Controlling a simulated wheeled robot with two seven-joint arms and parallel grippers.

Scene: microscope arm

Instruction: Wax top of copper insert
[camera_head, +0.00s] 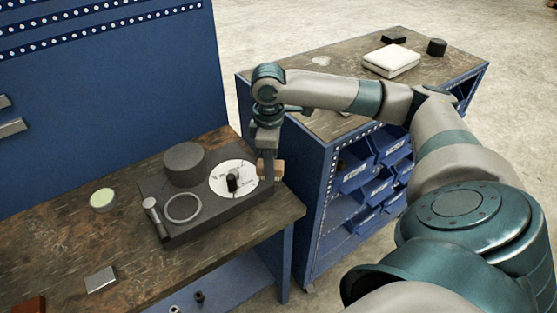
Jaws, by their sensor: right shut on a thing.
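My right gripper (268,168) points down at the right end of a dark base plate (205,224) on the workbench. It is shut on a small tan-brown piece (278,171), partly hidden by the fingers; I cannot tell whether this is the copper insert. The piece is beside a white marked disc (219,188) with a black knob (233,183). A round tin with pale green content (103,198), possibly the wax, stands on the bench left of the plate. My left gripper is not in view.
The plate also carries a dark cylinder (184,163), a ring (184,208) and a small grey-topped lever (154,213). A metal block (100,279) lies near the bench front. A blue cabinet (315,190) with bins stands right, holding a white box (391,60) on top.

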